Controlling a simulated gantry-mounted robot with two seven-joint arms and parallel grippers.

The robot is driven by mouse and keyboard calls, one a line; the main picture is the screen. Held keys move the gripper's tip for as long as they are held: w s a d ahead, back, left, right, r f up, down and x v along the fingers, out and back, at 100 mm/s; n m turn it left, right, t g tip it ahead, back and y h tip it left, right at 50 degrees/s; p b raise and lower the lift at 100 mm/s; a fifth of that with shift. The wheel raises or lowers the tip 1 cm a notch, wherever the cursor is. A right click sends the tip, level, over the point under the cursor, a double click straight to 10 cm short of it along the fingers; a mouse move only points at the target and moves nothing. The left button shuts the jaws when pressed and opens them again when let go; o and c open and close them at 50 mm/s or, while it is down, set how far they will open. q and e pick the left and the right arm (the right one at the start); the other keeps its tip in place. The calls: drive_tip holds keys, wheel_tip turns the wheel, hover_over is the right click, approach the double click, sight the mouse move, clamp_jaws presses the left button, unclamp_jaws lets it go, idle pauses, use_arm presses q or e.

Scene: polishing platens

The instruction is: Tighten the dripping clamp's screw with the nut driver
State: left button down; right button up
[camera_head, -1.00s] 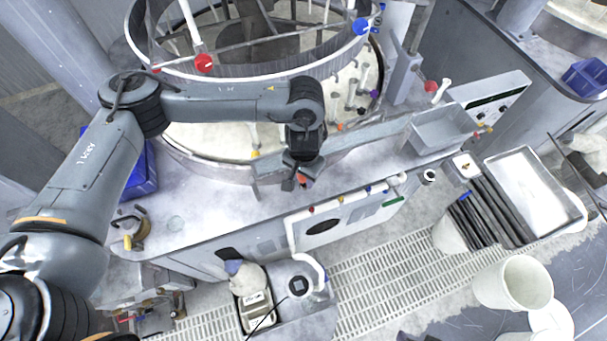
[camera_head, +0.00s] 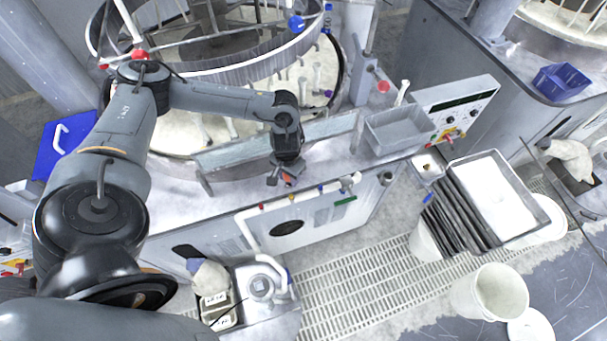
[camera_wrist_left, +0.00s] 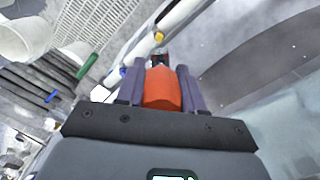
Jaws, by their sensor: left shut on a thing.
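My left gripper (camera_head: 280,180) is shut on an orange-handled tool, which fits the nut driver (camera_wrist_left: 162,88). In the left wrist view the orange handle sits between the two fingers (camera_wrist_left: 162,92), and a dark metal end points away from me. In the head view the gripper hangs over the front ledge of the platen machine, just above the white pipe (camera_head: 305,194). The driver's end appears near the yellow fitting (camera_wrist_left: 158,36); contact cannot be told. No drip or clamp screw can be made out. My right gripper is not in view.
A grey tray (camera_head: 394,131) and control panel (camera_head: 456,106) stand right of the gripper. A sink (camera_head: 262,318) is below the pipe. White buckets (camera_head: 490,293) stand on the right floor. The floor grating (camera_head: 350,268) is largely clear.

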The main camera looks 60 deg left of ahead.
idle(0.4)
use_arm(q)
drive_tip(key=shift+d+r+p, duration=0.1)
drive_tip(key=shift+p, duration=0.65)
wheel_tip(320, 180, down, 3)
drive_tip(key=shift+r+b, duration=0.15)
drive_tip(key=shift+b, duration=0.6)
drive_tip(key=shift+f+b, duration=0.7)
drive_tip(key=shift+f, duration=1)
drive_tip(key=shift+p, duration=0.55)
